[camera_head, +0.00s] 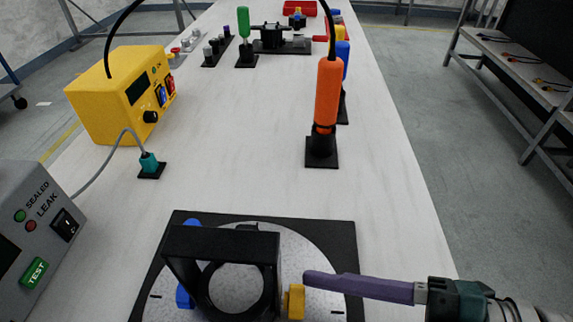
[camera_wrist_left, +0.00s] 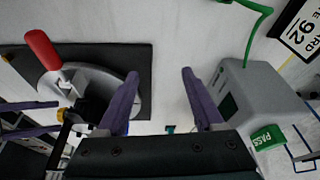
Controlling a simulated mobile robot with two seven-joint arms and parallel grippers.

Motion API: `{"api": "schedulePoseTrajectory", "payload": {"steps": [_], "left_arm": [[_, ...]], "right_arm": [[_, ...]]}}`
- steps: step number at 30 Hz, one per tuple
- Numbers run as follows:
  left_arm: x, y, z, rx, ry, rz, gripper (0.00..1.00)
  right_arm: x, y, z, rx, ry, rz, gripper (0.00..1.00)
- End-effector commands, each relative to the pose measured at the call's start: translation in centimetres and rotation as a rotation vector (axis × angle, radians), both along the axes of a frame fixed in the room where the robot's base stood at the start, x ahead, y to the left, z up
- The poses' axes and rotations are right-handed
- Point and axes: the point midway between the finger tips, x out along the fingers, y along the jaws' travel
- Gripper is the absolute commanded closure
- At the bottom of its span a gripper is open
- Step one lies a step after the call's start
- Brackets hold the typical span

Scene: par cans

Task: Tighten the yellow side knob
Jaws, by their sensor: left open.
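The yellow side knob (camera_head: 295,302) sits on the right side of a black bracket (camera_head: 222,240) with a round opening. In the left wrist view the yellow knob (camera_wrist_left: 66,115) is at the left, beside the bracket. My right gripper (camera_head: 308,279) comes in from the right, its purple fingertip close to the knob. In the left wrist view its two fingers (camera_wrist_left: 60,115) look apart, with the tips at the knob's edge; whether they touch it is unclear. My left gripper (camera_wrist_left: 160,73) is open and empty in its wrist view, and out of the head view.
The bracket stands on a grey disc on a black plate (camera_head: 345,230); blue knobs (camera_head: 184,297) are at its left. A grey leak tester (camera_head: 35,235) and yellow box (camera_head: 115,95) stand left. An orange-handled tool (camera_head: 327,95) stands upright behind. The table between is clear.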

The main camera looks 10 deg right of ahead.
Motion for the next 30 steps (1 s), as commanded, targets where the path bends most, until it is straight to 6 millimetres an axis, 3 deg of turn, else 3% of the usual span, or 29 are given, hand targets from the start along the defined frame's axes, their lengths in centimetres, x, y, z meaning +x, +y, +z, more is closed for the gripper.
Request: {"api": "schedulePoseTrajectory", "payload": {"steps": [12,26,30], "left_arm": [[-0.01,0.32,-0.11,0.012,0.0,-0.006,0.31],[0.01,0.37,-0.1,0.013,0.0,-0.006,0.31],[0.01,0.35,-0.1,0.012,0.0,-0.005,0.31]], "right_arm": [[0.61,1.0,-0.33,0.0,-0.001,0.001,0.48],[0.61,0.97,-0.32,-0.001,-0.001,0.0,1.0],[0.61,0.96,-0.32,-0.001,-0.001,0.0,1.0]]}}
